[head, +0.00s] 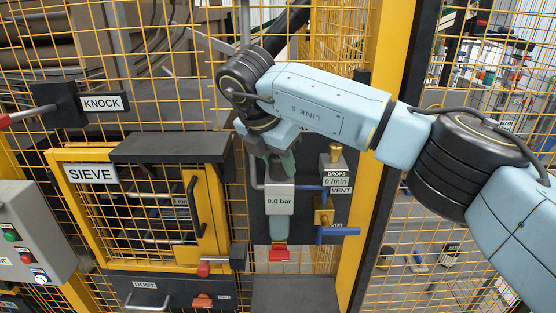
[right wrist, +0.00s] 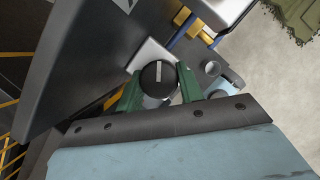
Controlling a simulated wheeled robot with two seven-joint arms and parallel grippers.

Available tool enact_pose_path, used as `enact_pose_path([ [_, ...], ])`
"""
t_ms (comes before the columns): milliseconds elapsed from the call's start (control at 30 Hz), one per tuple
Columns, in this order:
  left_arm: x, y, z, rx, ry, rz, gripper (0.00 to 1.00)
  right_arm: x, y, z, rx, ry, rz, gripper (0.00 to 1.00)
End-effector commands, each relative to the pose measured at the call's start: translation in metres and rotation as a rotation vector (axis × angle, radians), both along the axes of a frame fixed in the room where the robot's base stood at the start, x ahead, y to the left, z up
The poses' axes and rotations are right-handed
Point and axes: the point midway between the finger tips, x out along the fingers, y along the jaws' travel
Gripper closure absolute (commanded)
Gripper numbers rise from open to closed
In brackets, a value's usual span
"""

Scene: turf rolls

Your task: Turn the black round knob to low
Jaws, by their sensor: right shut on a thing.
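The black round knob (right wrist: 158,76) shows in the right wrist view, with a white pointer line on its face. The green fingers of my right gripper (right wrist: 158,84) are closed on it, one on each side. In the head view my right gripper (head: 281,166) reaches down from above to the top of the grey gauge box (head: 280,209) marked "0.0 bar", and the knob is hidden there. No "low" mark can be read in either view. My left gripper is out of view.
A brass and grey dropper unit (head: 334,165) marked "DROPS" and "VENT" stands close to the right, with a blue lever (head: 338,232) below. The yellow-framed sieve door (head: 208,214) is at the left. A red handle (head: 279,253) hangs under the gauge box.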

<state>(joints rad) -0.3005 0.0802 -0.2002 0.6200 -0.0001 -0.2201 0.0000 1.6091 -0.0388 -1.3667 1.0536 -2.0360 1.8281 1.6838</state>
Motion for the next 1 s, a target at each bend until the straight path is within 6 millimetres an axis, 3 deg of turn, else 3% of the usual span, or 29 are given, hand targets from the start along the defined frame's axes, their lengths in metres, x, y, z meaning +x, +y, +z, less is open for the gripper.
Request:
enact_pose_path([
  [367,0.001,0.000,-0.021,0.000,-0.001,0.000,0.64,0.000,-0.001,-0.002,0.000,-0.003,0.142,0.86],
  [700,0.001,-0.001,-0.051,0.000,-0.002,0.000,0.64,0.000,-0.003,-0.002,0.000,-0.004,0.448,0.86],
  [1000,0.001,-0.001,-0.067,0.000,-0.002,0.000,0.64,0.000,-0.004,-0.001,0.001,-0.005,0.732,0.86],
])
